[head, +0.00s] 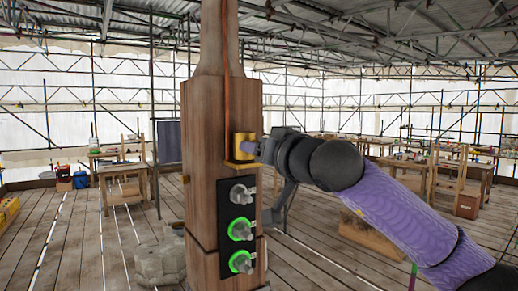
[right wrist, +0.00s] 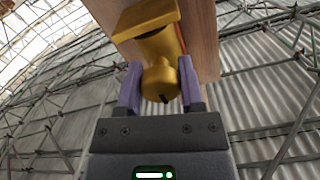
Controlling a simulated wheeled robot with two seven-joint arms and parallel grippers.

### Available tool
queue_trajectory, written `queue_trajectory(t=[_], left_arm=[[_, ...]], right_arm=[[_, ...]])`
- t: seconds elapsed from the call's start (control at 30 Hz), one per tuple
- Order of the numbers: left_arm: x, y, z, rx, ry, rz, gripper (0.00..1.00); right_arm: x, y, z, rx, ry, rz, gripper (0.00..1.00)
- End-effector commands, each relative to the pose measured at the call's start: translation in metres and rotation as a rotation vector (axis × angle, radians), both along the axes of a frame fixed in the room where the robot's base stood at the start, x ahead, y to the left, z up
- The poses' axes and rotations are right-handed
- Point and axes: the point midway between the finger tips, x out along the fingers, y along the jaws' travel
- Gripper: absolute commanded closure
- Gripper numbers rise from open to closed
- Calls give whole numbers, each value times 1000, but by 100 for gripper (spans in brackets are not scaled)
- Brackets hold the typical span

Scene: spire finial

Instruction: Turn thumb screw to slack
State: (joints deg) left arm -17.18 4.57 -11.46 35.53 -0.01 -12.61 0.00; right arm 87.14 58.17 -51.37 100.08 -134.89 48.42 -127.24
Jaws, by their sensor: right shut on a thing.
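The yellow thumb screw (right wrist: 160,80) sits in a yellow bracket (right wrist: 147,17) on the wooden post in the right wrist view. In the head view the yellow bracket (head: 245,146) shows on the post's front, and the screw itself is mostly hidden by my gripper. My right gripper (right wrist: 160,88) has its two purple fingers on either side of the screw's round head and is shut on it. In the head view my right gripper (head: 258,147) reaches the bracket from the right. My left gripper is in neither view.
The wooden post (head: 210,130) stands upright in front of me. Below the bracket is a black panel (head: 238,225) with one grey knob and two green-ringed knobs. A copper-coloured strip (head: 227,80) runs down the post to the bracket. Workbenches (head: 120,170) stand farther back.

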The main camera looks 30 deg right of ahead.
Motion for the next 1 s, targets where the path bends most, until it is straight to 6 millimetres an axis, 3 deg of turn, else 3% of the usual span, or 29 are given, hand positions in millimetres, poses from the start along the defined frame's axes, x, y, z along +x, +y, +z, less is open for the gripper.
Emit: queue_trajectory(t=[0.27,0.3,0.47,0.77,0.87,1.0], left_arm=[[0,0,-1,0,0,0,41],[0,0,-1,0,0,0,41],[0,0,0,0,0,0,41],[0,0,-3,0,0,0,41],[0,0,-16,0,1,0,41],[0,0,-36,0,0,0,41]], right_arm=[[1,1,-5,-3,12,0,100],[1,1,-5,-3,12,0,50],[1,0,-3,-1,8,0,16],[-3,-1,-2,0,3,0,16],[-20,-3,-6,-1,0,-2,16],[-57,-9,-7,-2,-1,-3,16]])
